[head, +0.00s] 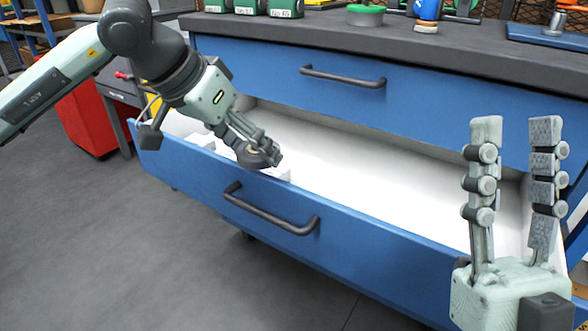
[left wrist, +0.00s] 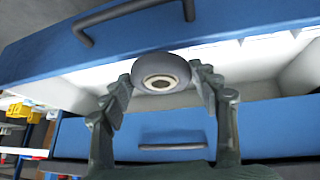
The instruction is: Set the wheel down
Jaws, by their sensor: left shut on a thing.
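A small dark grey wheel with a pale hub (left wrist: 160,73) is held between the fingertips of my left gripper (left wrist: 161,88). In the head view the wheel (head: 257,154) is at the end of my left gripper (head: 262,150), over the left part of an open blue drawer (head: 380,243) with a white inside. I cannot tell whether the wheel touches the drawer floor. My right gripper (head: 512,190) is open and empty at the right, fingers pointing up, in front of the drawer's right end.
A red cabinet (head: 88,118) stands at the left.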

